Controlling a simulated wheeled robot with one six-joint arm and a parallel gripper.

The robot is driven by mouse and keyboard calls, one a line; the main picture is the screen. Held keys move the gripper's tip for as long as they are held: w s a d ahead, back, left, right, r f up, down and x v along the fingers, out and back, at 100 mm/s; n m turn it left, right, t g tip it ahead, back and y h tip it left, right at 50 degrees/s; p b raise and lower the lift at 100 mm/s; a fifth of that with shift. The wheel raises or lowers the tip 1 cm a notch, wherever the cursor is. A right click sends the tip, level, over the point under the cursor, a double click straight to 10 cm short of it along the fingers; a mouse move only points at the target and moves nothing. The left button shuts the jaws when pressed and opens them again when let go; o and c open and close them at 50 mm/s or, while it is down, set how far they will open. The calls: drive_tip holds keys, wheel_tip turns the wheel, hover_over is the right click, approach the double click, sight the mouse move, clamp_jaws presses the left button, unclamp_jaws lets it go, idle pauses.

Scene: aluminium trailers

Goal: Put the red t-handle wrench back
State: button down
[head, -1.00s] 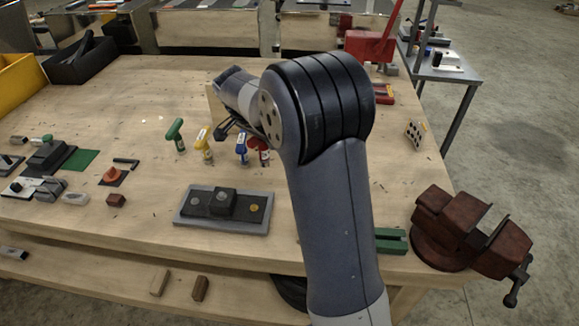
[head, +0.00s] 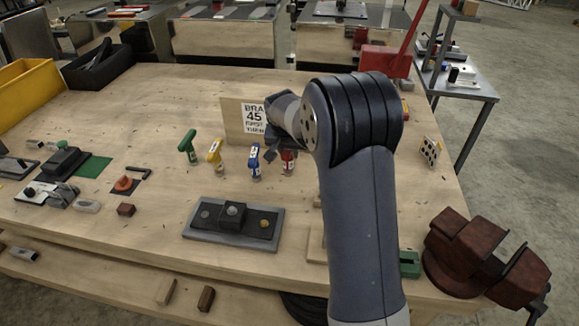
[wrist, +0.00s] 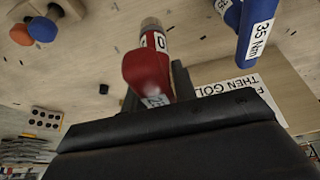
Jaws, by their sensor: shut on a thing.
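The red t-handle wrench (head: 288,161) is at the right end of a row of t-handle wrenches in the head view. It also shows in the wrist view (wrist: 148,70), with its handle towards my gripper and its shaft pointing away. My gripper (head: 280,141) is shut on the red handle, just above the table. Whether the tip touches the table I cannot tell. The blue wrench (head: 254,161) stands to its left, apart from it, then the yellow wrench (head: 216,156) and the green wrench (head: 188,146).
A sign board (head: 233,119) stands behind the row. A grey fixture plate (head: 208,234) lies in front. A rusty vise (head: 465,255) is at the right corner, and a dotted block (head: 430,150) stands near the right edge.

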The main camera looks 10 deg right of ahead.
sight(286, 150)
drive_tip(key=shift+f+p, duration=0.4)
drive_tip(key=shift+f, duration=2)
drive_tip(key=shift+f, duration=0.15)
drive_tip(key=c, duration=1.1)
unclamp_jaws()
drive_tip(key=shift+c, duration=0.2)
drive_tip(key=shift+r, duration=0.2)
drive_tip(key=b+v, duration=0.1)
drive_tip(key=v, duration=1.1)
drive_tip(key=shift+f+b, duration=0.1)
drive_tip(key=shift+b, duration=0.3)
